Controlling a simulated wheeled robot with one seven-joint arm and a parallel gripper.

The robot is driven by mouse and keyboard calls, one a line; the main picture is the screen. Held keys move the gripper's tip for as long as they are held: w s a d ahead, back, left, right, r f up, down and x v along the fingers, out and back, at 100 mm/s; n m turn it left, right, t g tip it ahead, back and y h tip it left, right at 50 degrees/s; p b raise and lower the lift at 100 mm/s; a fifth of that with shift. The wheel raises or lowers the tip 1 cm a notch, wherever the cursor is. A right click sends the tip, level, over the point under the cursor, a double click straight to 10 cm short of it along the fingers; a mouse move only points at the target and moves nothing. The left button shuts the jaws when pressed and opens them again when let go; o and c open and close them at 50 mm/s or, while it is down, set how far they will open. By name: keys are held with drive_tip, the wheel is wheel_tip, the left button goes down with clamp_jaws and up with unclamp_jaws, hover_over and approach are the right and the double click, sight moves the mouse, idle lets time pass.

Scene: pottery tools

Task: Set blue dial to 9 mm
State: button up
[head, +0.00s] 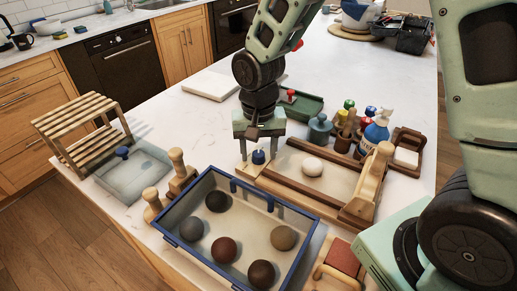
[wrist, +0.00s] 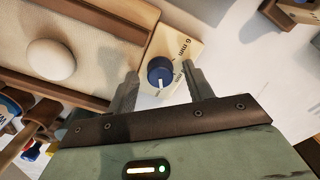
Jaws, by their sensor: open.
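The blue dial (wrist: 160,72) sits on a small cream plate (wrist: 190,42) beside a wood-framed board (wrist: 75,75). A "6 mm" mark shows on the plate, and other marks are too small or hidden to read. The dial's white pointer line faces down the wrist picture, toward my gripper body. My gripper (wrist: 160,92) is open, with one finger on each side of the dial and gaps showing between. In the head view, the dial (head: 258,157) shows between and just below the fingertips of my gripper (head: 262,153).
A white clay ball (head: 312,167) rests on the board. A blue-rimmed tray (head: 185,251) with several dark balls stands in front of the dial. Paint bottles (head: 376,130) and a green tray (head: 300,104) stand behind.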

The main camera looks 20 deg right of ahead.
drive_tip(key=shift+f, duration=0.1)
drive_tip(key=c, duration=1)
drive_tip(key=shift+n, duration=0.3)
drive_tip(key=n+p, duration=0.2)
drive_tip(key=n, duration=0.3)
drive_tip(key=n+p, duration=0.2)
drive_tip(key=n, duration=0.4)
drive_tip(key=o, duration=1)
